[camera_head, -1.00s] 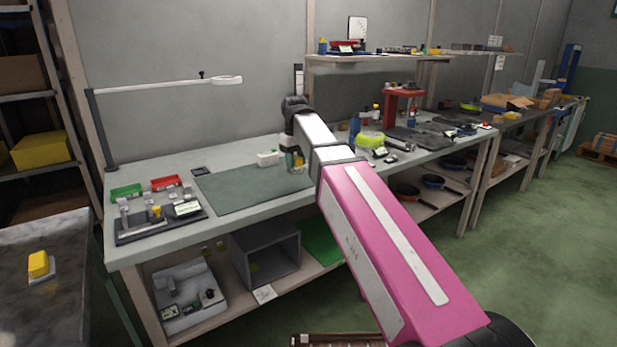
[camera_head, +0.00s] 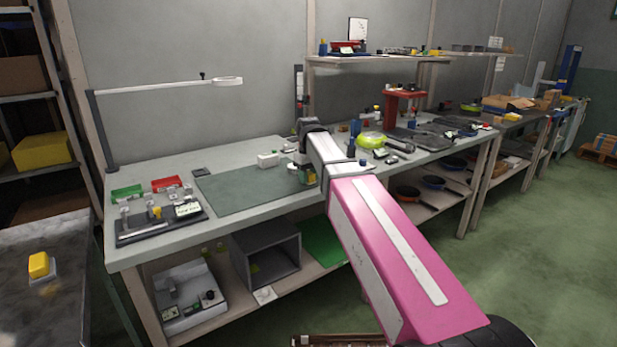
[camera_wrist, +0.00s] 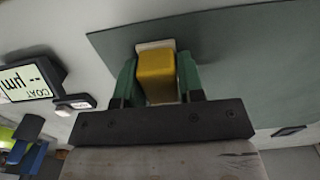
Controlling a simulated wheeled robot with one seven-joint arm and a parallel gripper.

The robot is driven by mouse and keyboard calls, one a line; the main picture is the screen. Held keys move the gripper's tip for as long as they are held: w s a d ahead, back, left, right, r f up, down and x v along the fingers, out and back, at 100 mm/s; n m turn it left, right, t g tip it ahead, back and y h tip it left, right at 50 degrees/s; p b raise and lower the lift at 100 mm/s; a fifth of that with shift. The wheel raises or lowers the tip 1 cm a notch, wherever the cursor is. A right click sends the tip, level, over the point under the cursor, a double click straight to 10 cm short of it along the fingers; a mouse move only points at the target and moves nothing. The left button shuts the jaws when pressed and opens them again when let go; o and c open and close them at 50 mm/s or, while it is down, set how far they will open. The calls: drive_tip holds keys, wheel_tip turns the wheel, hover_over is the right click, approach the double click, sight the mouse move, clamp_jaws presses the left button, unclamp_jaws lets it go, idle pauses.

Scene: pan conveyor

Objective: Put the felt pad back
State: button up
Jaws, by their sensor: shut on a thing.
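My gripper (camera_wrist: 158,80) is shut on the felt pad. The pad has a yellow block-shaped grip (camera_wrist: 156,76) between the two green fingers, with a pale cream edge (camera_wrist: 154,46) showing past it. In the head view my gripper (camera_head: 303,176) is over the right end of the dark green mat (camera_head: 240,188) on the workbench, and the arm partly hides it. In the wrist view the mat (camera_wrist: 240,65) lies behind the held pad. I cannot tell whether the pad touches the mat.
A white block (camera_head: 268,159) stands at the mat's back edge. A coating gauge (camera_wrist: 27,80) lies beside the mat in the wrist view. Green (camera_head: 126,192) and red (camera_head: 166,184) trays and a dark fixture tray (camera_head: 135,236) are at the left. The mat's middle is clear.

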drive_tip(key=shift+f, duration=0.15)
drive_tip(key=o, duration=1)
drive_tip(key=shift+c, duration=0.2)
wheel_tip(320, 180, up, 12)
drive_tip(key=shift+r, duration=0.2)
